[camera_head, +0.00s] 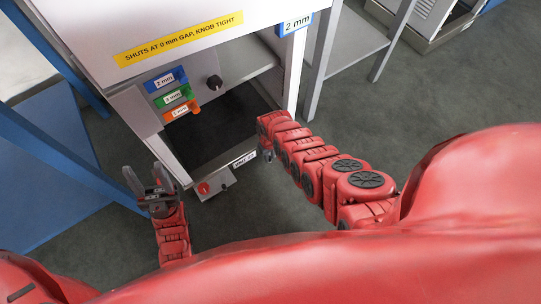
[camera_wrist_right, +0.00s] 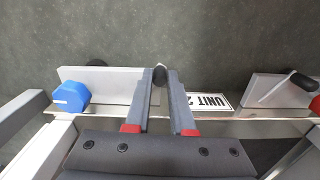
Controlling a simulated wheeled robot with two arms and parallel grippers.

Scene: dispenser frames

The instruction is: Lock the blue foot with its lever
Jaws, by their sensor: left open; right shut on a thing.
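The blue foot (camera_wrist_right: 72,96) shows in the right wrist view as a blue round knob at the left end of a grey bracket (camera_wrist_right: 112,82). It is hidden in the head view. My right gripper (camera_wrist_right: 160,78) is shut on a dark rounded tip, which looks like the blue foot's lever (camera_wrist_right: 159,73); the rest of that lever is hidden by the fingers. In the head view my right gripper (camera_head: 266,152) is low at the cabinet's (camera_head: 219,146) lower front edge, right of the unit label. My left gripper (camera_head: 146,174) is open and empty, left of the cabinet.
A second bracket (camera_head: 220,181) with a red knob (camera_head: 203,188) is at the cabinet's lower left; its black-gripped lever (camera_wrist_right: 302,80) shows in the wrist view. Blue, green and orange blocks (camera_head: 174,94) and a black knob (camera_head: 214,82) are above. Floor is clear in front.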

